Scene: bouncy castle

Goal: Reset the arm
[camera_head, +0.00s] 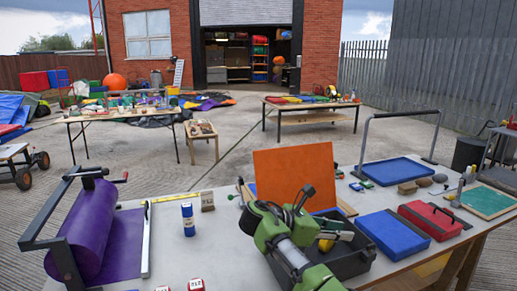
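My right arm, green and dark grey, reaches in from the bottom middle over the worktable (215,265). My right gripper (318,214) is at its end, above a black open bin (352,262) and in front of an upright orange board (295,170). Its fingers are small and overlap the bin, so how far apart they are is unclear. I see nothing clearly held in it. My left gripper is not in view.
Two more tables stand behind on open concrete.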

